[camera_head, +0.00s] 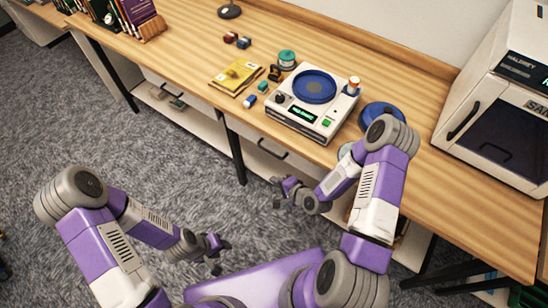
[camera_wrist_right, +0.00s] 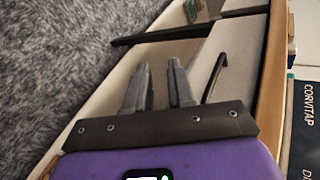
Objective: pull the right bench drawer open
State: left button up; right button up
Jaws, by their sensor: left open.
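The right bench drawer (camera_head: 250,138) has a pale front under the tabletop and looks closed. Its dark bar handle (camera_head: 272,152) also shows in the right wrist view (camera_wrist_right: 215,78). My right gripper (camera_head: 281,189) is in front of the drawer, close to the handle but apart from it in the head view. In the right wrist view its two fingers (camera_wrist_right: 158,85) are apart with nothing between them, and the handle is to their right. My left gripper (camera_head: 217,256) is open and empty, low over the floor, away from the bench.
The wooden bench top (camera_head: 190,50) holds a white device with a blue disc (camera_head: 315,87), yellow books (camera_head: 237,74), small blocks and a bookstand. A white oven-like machine (camera_head: 500,110) stands at right. A dark bench leg (camera_head: 231,145) stands left of the drawer. Grey carpet (camera_head: 100,140) is free.

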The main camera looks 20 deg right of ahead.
aim_at(274, 155)
jog(key=w+d+r+m+t+b, duration=0.1)
jog(key=w+d+r+m+t, duration=0.25)
jog(key=d+m+t, duration=0.2)
jog(key=shift+m+g, duration=0.35)
jog(key=shift+m, duration=0.1)
jog(key=b+x, duration=0.1)
jog(key=x, duration=0.7)
jog(key=shift+w+a+f, duration=0.1)
jog(key=shift+w+a, duration=0.1)
grip_shut()
